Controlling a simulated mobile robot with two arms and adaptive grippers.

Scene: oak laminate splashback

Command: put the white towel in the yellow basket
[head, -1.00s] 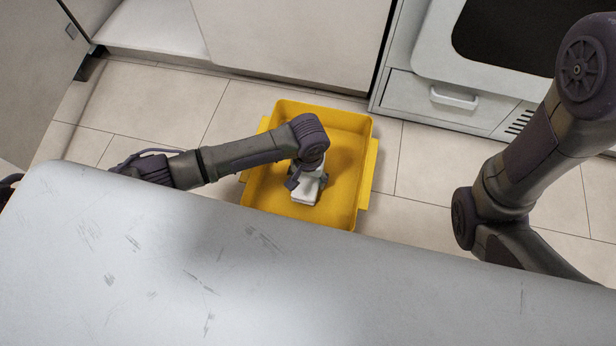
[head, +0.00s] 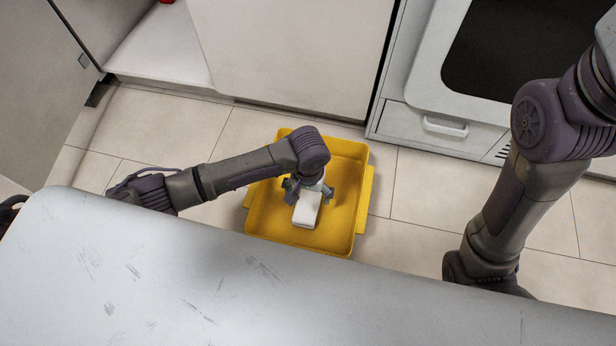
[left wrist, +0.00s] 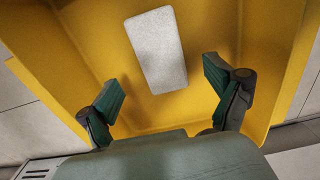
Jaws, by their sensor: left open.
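The white towel (head: 306,211), a small folded block, lies inside the yellow basket (head: 345,215) on the floor. In the left wrist view the towel (left wrist: 157,50) is beyond the fingertips, with the yellow basket (left wrist: 75,60) around it. My left gripper (head: 309,192) is over the basket, just above the towel. In the left wrist view my left gripper (left wrist: 162,95) has its fingers spread wide with nothing between them. My right arm comes in at the right of the head view, but its gripper is out of sight.
A pale scratched surface (head: 250,290) fills the front of the head view. Behind the basket are white cabinets (head: 290,50) and an oven with a drawer handle (head: 445,126). Tiled floor (head: 400,190) is clear around the basket.

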